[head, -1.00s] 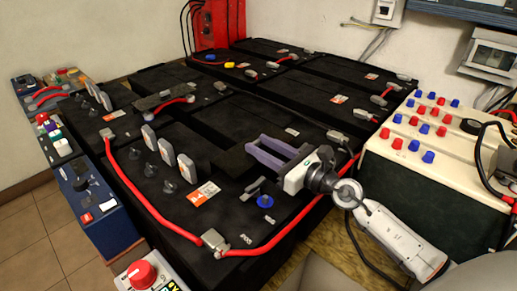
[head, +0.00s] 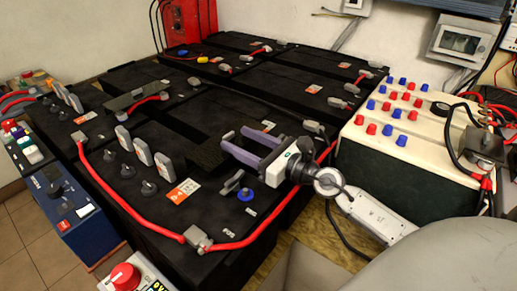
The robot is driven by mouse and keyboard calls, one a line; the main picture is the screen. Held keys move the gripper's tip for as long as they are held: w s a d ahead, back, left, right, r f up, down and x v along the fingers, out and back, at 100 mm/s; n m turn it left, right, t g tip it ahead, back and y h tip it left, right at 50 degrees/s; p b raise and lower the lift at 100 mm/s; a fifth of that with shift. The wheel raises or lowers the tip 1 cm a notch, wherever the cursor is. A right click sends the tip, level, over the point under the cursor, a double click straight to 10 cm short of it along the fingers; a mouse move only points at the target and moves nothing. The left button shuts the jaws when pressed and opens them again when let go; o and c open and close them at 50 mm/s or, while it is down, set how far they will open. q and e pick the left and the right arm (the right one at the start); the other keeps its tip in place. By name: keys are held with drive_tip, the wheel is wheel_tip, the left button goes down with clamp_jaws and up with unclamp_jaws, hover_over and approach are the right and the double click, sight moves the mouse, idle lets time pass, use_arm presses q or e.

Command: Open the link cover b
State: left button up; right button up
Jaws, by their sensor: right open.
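My right gripper (head: 234,139) comes in from the lower right. Its two purple fingers are apart and empty, pointing left over the near black battery, close to a dark raised block (head: 208,154). I cannot tell whether they touch it. A flat dark cover plate (head: 137,99) lies farther left, next to a red cable. No letter b is readable, so I cannot tell which piece is link cover b. My left gripper is not in view.
Black batteries fill the middle, with upright grey tabs (head: 142,151), a blue knob (head: 244,194) and a red cable (head: 125,210) along the near edge. A cream box with red and blue terminals (head: 395,140) stands right. A red box (head: 187,25) stands behind.

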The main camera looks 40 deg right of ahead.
use_arm(q)
drive_tip(key=b, duration=0.1)
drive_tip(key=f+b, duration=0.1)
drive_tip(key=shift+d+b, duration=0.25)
drive_tip(key=shift+b, duration=0.15)
use_arm(e)
drive_tip(key=v, duration=0.8)
drive_tip(key=shift+s, duration=0.2)
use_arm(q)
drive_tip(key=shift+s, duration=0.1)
